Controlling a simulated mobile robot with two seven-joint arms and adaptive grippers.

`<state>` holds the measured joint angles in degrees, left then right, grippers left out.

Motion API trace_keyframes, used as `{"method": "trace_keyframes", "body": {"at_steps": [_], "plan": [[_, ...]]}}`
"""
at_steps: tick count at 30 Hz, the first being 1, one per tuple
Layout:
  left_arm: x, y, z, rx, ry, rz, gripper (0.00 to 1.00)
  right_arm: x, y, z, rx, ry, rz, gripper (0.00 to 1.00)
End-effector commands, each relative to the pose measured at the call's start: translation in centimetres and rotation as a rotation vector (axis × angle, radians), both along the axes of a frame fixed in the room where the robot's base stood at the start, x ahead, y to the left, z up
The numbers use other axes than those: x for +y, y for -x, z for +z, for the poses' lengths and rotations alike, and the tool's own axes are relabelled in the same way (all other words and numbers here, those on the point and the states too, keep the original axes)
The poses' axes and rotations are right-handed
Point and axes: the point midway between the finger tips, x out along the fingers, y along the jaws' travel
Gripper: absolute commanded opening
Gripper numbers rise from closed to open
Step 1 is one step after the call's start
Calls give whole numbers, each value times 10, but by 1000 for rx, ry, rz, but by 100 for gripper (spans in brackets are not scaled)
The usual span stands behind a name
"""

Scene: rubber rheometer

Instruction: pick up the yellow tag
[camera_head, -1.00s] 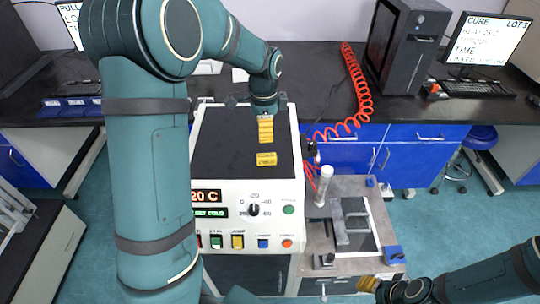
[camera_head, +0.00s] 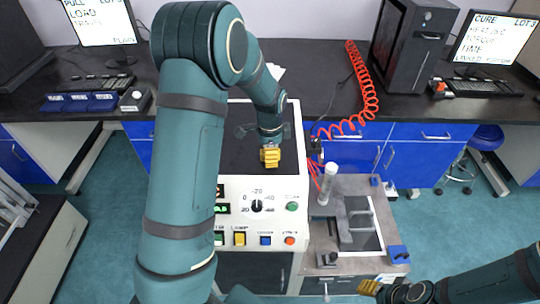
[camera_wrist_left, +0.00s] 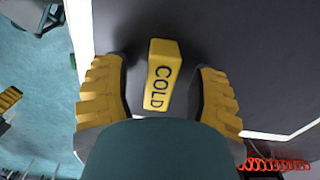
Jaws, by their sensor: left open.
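The yellow tag (camera_wrist_left: 160,78), a small block marked COLD in black, lies on the dark top of the machine. In the left wrist view it sits between the two ribbed yellow fingers of my left gripper (camera_wrist_left: 157,86), with a gap on both sides. My left gripper is open and empty. In the head view the left gripper (camera_head: 270,156) points down at the front part of the machine top and hides the tag or blends with it. My right gripper (camera_head: 369,287) is low at the right, away from the tag; its jaw opening is unclear.
The white machine (camera_head: 235,193) has a dial and coloured buttons on its front. To its right is a grey bench (camera_head: 332,258) with a metal fixture and a white cylinder (camera_head: 328,178). A red coiled hose (camera_head: 366,85) hangs behind. Monitors stand on the black counter (camera_head: 310,83).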

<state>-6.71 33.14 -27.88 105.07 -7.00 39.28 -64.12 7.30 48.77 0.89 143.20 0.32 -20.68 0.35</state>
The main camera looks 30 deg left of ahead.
Motion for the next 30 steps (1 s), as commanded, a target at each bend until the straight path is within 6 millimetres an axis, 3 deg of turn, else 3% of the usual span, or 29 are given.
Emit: {"method": "trace_keyframes", "body": {"at_steps": [5,10,11,23,30], "plan": [[0,0,0,0,0,0,60,0,0,0,0,0,0,47],[0,0,0,0,0,0,6,0,0,0,0,0,0,47],[0,0,0,0,0,0,0,0,0,0,0,0,0,47],[0,0,2,-1,1,-1,0,0,0,1,-1,0,0,47],[-1,-1,36,-4,2,-2,0,0,-2,7,-4,1,-4,47]]}}
